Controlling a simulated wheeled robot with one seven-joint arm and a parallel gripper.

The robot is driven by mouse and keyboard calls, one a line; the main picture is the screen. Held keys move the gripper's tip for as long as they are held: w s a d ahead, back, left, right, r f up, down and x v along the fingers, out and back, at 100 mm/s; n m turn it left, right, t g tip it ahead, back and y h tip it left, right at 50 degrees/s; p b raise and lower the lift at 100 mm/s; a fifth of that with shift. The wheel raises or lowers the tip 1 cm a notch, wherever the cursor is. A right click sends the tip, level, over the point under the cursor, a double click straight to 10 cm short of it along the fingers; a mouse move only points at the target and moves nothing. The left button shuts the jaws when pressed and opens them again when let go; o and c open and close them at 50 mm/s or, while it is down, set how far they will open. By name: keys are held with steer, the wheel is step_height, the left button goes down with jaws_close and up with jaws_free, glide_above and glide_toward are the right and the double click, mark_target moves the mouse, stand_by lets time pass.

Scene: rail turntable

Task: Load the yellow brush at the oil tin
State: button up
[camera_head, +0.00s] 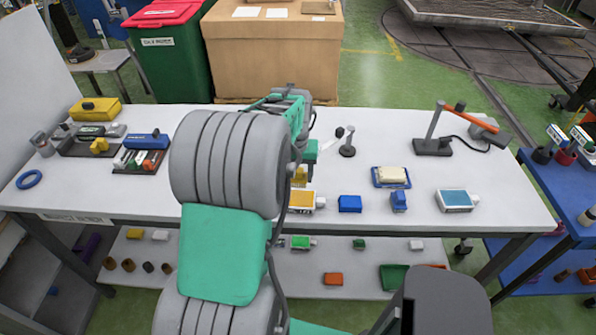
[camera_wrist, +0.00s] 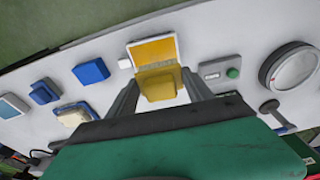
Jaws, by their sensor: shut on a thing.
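My gripper (camera_wrist: 161,84) points down at the table, its two fingers on either side of the yellow brush (camera_wrist: 158,89). The brush also shows in the head view (camera_head: 299,176), beside my arm. A flat tin with a yellow-orange label and a white cap (camera_wrist: 153,49) lies on the table just beyond the brush in the wrist view. It also shows in the head view (camera_head: 303,201). The brush overlaps the tin's near edge in the wrist view; I cannot tell whether they touch. My arm hides most of the gripper in the head view.
A blue block (camera_head: 349,204), a small blue item (camera_head: 398,202), a blue-framed tray with a pale sponge (camera_head: 391,176) and a tin with a blue label (camera_head: 454,200) lie right of the yellow-labelled tin. A lamp-like stand (camera_head: 433,146) stands behind. White table remains bare between them.

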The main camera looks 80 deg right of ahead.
mark_target(299, 197)
steer(key=shift+s+d+f, duration=0.1)
steer(key=shift+s+d, duration=0.05)
steer(key=shift+s, duration=0.3)
steer(key=shift+f+b, duration=1.9)
steer(key=shift+f, duration=1.05)
steer(key=shift+f+b, duration=0.4)
steer(key=shift+f, duration=0.15)
steer(key=shift+r+p, duration=2.15)
steer(key=shift+r, duration=1.4)
